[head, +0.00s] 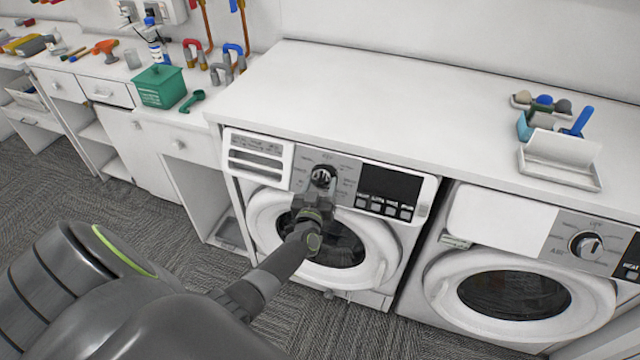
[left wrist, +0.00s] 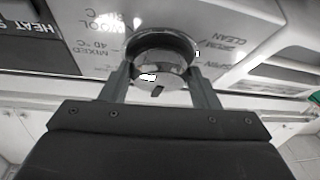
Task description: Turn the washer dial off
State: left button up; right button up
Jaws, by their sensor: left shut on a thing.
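The washer dial (head: 322,177) is a round, shiny knob on the control panel of the left washer (head: 264,215). In the left wrist view the dial (left wrist: 160,58) sits between the two fingers, with printed settings around it on the grey panel. My left gripper (head: 321,188) reaches the dial from below and in front. It also shows in the left wrist view (left wrist: 160,80), shut on the dial with a finger on each side. The gripper covers the lower part of the dial in the head view. My right gripper is not in view.
A second washer (head: 515,290) with its own dial (head: 585,245) stands to the right. The white countertop (head: 400,95) above is mostly clear, with a white tray (head: 560,160) at right. A green box (head: 160,86) sits on the left bench.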

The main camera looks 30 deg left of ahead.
pick_arm(q)
jog(key=o, duration=1)
jog(key=shift+b+v, duration=0.8)
jog(key=shift+v, duration=7.9)
jog(key=shift+f, duration=0.15)
